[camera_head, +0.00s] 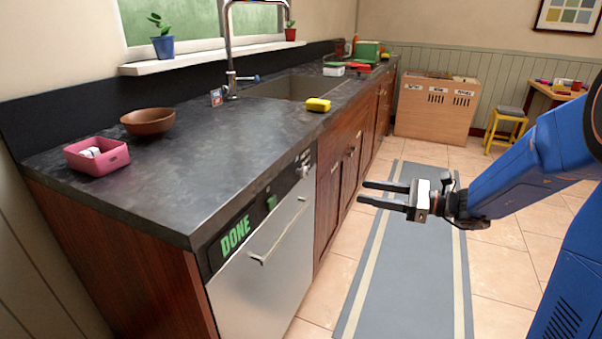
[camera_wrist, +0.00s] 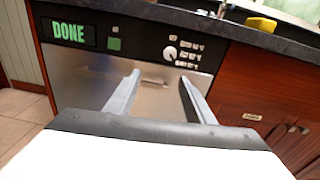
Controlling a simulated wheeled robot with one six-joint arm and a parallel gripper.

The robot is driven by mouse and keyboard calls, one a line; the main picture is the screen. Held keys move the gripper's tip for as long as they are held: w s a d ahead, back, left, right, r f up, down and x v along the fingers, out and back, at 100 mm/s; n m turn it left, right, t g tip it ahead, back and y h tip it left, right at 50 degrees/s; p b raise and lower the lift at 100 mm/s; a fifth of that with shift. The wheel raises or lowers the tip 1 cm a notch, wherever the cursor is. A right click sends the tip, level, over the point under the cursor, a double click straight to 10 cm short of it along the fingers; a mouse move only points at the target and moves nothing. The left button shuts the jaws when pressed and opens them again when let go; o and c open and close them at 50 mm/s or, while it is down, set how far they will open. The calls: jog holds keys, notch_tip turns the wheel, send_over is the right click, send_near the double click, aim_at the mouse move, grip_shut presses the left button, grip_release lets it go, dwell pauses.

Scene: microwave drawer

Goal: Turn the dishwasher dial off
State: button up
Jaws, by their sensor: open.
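The dishwasher (camera_head: 262,276) is built in under the dark counter, with its silver door shut. In the wrist view the dial appears beyond and between the fingertips (camera_wrist: 160,82).
The dishwasher's bar handle (camera_head: 280,232) juts out below the panel. Wooden cabinets (camera_head: 342,152) stand to the right. The counter (camera_head: 190,150) holds a pink tray (camera_head: 97,163), a brown bowl (camera_head: 147,122) and a yellow sponge (camera_head: 318,104). A grey runner (camera_head: 415,270) covers open floor.

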jog(key=w, duration=0.2)
send_near(306, 173)
jog(key=shift+m, duration=0.4)
jog(key=x, duration=0.7)
jog(key=shift+w+a+f, duration=0.1)
jog(key=shift+a+f, duration=0.05)
jog(key=shift+a, duration=0.2)
jog(key=c, duration=1.1)
